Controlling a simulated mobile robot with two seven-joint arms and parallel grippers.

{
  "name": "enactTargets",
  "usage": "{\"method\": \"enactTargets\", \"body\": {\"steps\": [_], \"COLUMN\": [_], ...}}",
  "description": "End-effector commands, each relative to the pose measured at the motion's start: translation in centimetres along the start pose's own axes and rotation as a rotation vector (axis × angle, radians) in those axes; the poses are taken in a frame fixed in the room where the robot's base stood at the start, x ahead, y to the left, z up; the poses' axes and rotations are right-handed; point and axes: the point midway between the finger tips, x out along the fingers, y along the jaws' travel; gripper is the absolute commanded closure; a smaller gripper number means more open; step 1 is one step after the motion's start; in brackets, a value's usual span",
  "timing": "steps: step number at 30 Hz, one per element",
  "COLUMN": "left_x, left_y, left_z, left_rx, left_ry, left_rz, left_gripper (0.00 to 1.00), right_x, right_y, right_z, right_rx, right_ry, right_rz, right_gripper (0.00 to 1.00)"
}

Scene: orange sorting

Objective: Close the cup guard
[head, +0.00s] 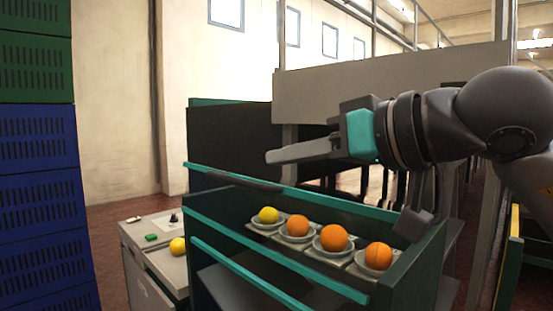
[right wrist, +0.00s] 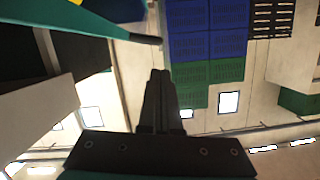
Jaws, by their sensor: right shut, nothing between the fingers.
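The cup guard appears to be the teal rail (head: 208,174) with a dark grip section (head: 246,183), slanting across the top of the dark cup housing (head: 425,262). It stands above the row of cups. A teal bar with a dark end (right wrist: 105,27) also crosses the upper left of the right wrist view. My right gripper (head: 268,157) is shut and empty, pointing left above the rail. Its closed fingers show in the right wrist view (right wrist: 160,74), apart from the bar. Several grey cups (head: 297,239) hold one lemon (head: 268,215) and oranges (head: 334,237). My left gripper is out of view.
Two more teal rails (head: 250,274) run along the housing's front. A grey cabinet (head: 152,231) with a green button and another lemon (head: 177,246) stands to the left. Stacked blue and green crates (head: 38,140) rise at the far left. The air left of my gripper is clear.

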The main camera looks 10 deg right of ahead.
Motion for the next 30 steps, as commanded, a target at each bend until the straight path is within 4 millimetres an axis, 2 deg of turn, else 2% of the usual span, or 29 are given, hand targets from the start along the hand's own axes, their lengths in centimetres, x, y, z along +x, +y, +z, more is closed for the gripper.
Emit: {"method": "enactTargets", "body": {"steps": [6, 9, 16, 20, 30], "left_x": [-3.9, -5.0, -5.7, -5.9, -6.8], "left_y": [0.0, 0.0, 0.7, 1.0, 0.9], "left_z": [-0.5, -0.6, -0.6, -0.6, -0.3], "left_rx": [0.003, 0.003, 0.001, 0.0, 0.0], "left_ry": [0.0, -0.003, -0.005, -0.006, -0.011], "left_rz": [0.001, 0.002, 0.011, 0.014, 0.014], "left_gripper": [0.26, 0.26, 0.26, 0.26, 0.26], "right_x": [-0.9, -1.3, -1.1, 0.2, 5.8], "right_y": [1.6, 2.3, 2.7, 2.6, 2.2], "right_z": [-2.7, -3.5, -3.9, -3.9, -4.0], "right_rx": [0.147, 0.207, 0.254, 0.254, 0.253], "right_ry": [-0.009, -0.006, -0.002, -0.002, -0.003], "right_rz": [-0.034, -0.048, -0.063, -0.065, -0.065], "right_gripper": [1.0, 1.0, 1.0, 1.0, 1.0]}}
